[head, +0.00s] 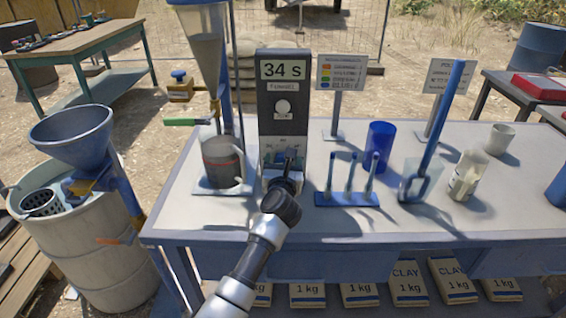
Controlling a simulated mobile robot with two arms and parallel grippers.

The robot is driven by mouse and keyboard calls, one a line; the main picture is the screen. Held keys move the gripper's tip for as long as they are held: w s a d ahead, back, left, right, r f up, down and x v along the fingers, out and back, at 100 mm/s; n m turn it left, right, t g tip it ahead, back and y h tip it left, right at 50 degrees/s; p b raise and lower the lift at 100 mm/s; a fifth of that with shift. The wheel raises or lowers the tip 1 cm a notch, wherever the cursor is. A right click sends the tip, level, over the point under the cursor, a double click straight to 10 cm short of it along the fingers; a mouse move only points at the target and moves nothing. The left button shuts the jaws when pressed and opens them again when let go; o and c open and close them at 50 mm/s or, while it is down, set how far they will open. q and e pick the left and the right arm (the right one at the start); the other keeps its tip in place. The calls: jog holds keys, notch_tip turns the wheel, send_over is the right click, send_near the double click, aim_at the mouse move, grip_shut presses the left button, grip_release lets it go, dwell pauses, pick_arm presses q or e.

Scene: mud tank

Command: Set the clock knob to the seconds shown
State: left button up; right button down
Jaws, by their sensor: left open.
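The clock (268,122) is a dark upright box at the back left of the table. Its display (284,70) reads "34 S". A pale round part (283,109) sits on its front below a small label; I cannot tell whether it is the knob or a button. My right gripper is out of view.
A funnel (204,45) hangs over a grey jug (222,160) left of the clock. A blue stand with upright sticks (347,199), a blue cup (379,145), a clear beaker (418,181) and a jar (466,177) stand to the right. Clay bags (407,285) lie below.

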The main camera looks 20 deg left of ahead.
pick_arm(q)
jog(key=shift+w+a, duration=0.1)
jog(key=shift+w, duration=0.35)
jog(key=shift+c, duration=0.3)
jog(key=c, duration=0.9)
jog(key=shift+o, duration=0.2)
jog(key=shift+r+m+p, duration=0.15)
jog(key=shift+m+p, duration=0.45)
jog(key=shift+p, duration=0.3)
jog(key=m+p, duration=0.5)
jog(key=m, duration=0.1)
jog(key=m+p, duration=0.1)
jog(key=shift+d+m+p, duration=0.2)
jog(key=shift+m+p, duration=0.15)
jog(key=shift+m, duration=0.05)
jog(key=m+p, duration=0.1)
jog(key=m, duration=0.1)
jog(key=m+p, duration=0.1)
jog(key=m, duration=0.1)
jog(key=shift+f, duration=0.35)
jog(key=shift+m, duration=0.3)
